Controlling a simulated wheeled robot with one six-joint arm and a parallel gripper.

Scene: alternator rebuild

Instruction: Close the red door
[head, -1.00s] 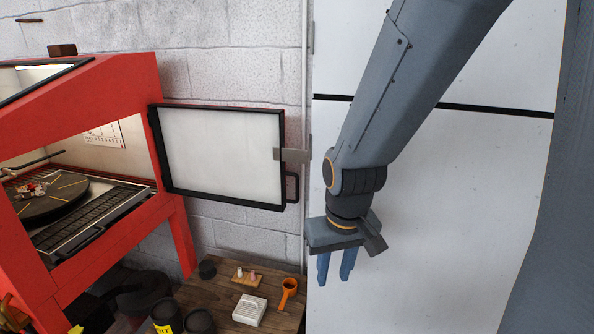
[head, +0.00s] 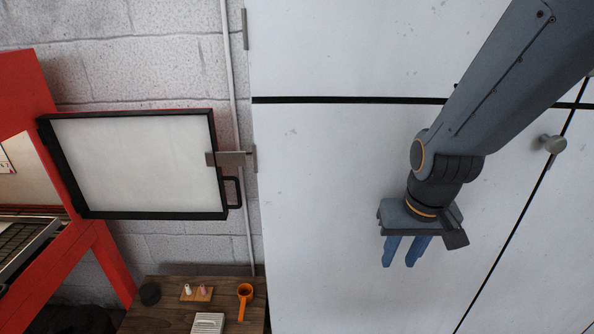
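The red door (head: 140,160) stands open at the left of the head view, swung out from the red cabinet (head: 25,95). It shows a white inner face in a black frame, with a thin red edge along the top. A metal latch plate (head: 228,159) and a black handle (head: 235,192) sit at its right edge. My gripper (head: 398,264) is right of the door and well apart from it, in front of the white cabinet. Its blue fingers point down, spread with a gap between them, and hold nothing.
A wooden table (head: 160,318) below the door carries a dark round cap (head: 149,294), an orange scoop (head: 245,291), a small wooden stand (head: 196,294) and a white block (head: 208,323). The tall white cabinet (head: 330,190) has a round knob (head: 553,144).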

